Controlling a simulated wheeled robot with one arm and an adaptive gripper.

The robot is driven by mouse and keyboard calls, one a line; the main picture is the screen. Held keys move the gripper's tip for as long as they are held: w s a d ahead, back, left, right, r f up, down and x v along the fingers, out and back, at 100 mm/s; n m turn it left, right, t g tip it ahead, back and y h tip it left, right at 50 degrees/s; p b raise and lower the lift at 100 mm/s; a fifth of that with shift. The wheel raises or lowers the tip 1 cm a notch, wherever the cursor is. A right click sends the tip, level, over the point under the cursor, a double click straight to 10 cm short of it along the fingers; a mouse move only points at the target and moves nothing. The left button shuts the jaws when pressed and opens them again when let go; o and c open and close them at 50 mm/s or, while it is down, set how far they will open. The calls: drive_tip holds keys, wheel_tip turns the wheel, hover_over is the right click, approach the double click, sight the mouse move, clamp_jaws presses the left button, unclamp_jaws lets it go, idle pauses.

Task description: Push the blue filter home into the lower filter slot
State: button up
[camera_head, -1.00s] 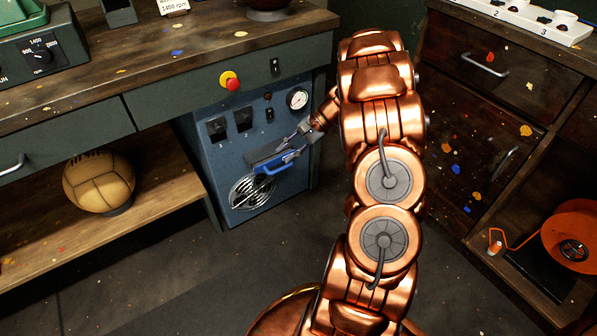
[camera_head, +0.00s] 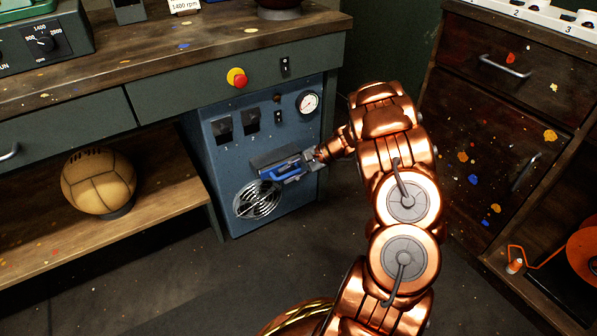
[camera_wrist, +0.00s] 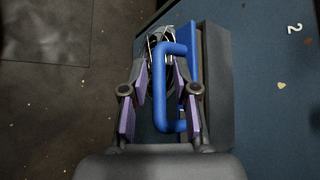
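The blue filter (camera_head: 272,175) shows as a blue handle and a strip of blue face at the grey slot housing (camera_head: 285,155) on the front of the blue-grey cabinet. In the wrist view the filter's U-shaped handle (camera_wrist: 159,90) stands out beside the dark housing (camera_wrist: 217,90). How deep the filter sits cannot be told. My gripper (camera_head: 290,172) is at the handle. In the wrist view its fingers (camera_wrist: 163,80) stand apart on either side of the handle's bar, with gaps visible; the right finger passes inside the handle. The slot interior is hidden.
Below the housing is a round vent grille (camera_head: 257,199). Above are two dark switches (camera_head: 223,128), a gauge (camera_head: 308,102) and a red stop button (camera_head: 237,80) on the bench front. A ball (camera_head: 98,181) rests on the left shelf. Drawers stand at right; the floor ahead is clear.

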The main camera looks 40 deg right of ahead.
drive_tip(key=shift+w+a+f, duration=0.25)
drive_tip(key=shift+a+f, duration=0.1)
drive_tip(key=shift+a, duration=0.1)
drive_tip(key=shift+c, duration=0.4)
clamp_jaws()
